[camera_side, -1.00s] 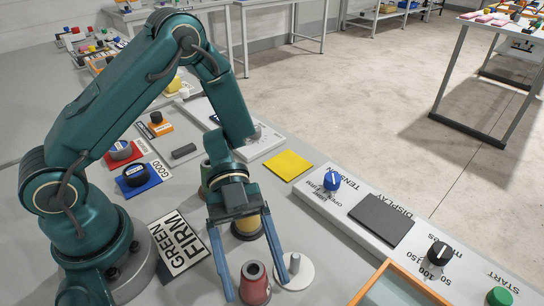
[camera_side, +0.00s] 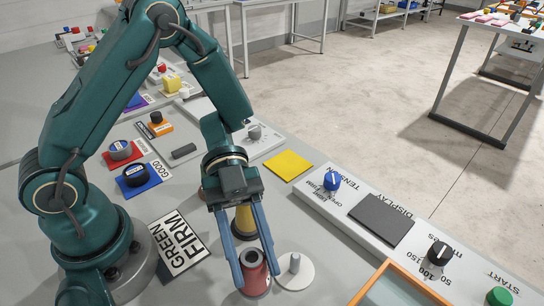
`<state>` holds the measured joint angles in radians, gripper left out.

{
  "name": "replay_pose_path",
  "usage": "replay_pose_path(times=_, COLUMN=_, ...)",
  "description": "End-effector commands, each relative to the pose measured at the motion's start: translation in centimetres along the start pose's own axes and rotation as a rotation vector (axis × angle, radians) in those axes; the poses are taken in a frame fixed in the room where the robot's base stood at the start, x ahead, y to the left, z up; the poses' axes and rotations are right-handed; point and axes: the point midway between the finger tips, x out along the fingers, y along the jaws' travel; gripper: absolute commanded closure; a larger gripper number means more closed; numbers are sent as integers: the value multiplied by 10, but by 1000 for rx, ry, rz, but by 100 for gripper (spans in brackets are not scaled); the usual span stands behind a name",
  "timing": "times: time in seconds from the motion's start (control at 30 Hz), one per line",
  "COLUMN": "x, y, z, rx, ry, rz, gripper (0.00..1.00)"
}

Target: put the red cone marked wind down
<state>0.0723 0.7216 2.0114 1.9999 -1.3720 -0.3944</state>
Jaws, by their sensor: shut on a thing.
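The red cone (camera_side: 256,280) is upright near the bottom middle of the side view, with its hollow top showing. My gripper (camera_side: 257,276) reaches down over it, one finger on each side, and is shut on it. No wind mark is readable on the cone. I cannot tell whether its base touches the table. A white disc with a grey post (camera_side: 296,273) lies just to its right. A yellow cone (camera_side: 244,220) stands behind, partly hidden by my gripper.
A raised panel with a blue knob (camera_side: 332,182), dark display (camera_side: 381,221) and black knob (camera_side: 440,253) runs along the right. An orange frame (camera_side: 400,285) is at the bottom. A yellow square (camera_side: 288,165) lies behind.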

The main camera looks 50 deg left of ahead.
Motion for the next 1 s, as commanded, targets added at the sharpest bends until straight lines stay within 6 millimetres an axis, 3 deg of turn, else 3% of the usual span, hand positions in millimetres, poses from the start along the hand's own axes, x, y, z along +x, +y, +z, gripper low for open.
replay_pose_path(times=0.07, x=-4, y=0, z=-11, rx=6, ry=-1, rz=-2, gripper=100)
replay_pose_path(times=0.4, x=-95, y=4, z=-25, rx=3, ry=-3, rz=-8, gripper=100)
replay_pose_path(times=0.5, x=-113, y=5, z=-28, rx=1, ry=-3, rz=-6, gripper=100)
replay_pose_path(times=0.73, x=-133, y=4, z=-31, rx=-8, ry=0, rz=-18, gripper=100)
replay_pose_path(times=0.87, x=-139, y=-16, z=-26, rx=-45, ry=1, rz=-120, gripper=100)
replay_pose_path(times=1.0, x=-171, y=-52, z=-13, rx=-136, ry=0, rz=-374, gripper=100)
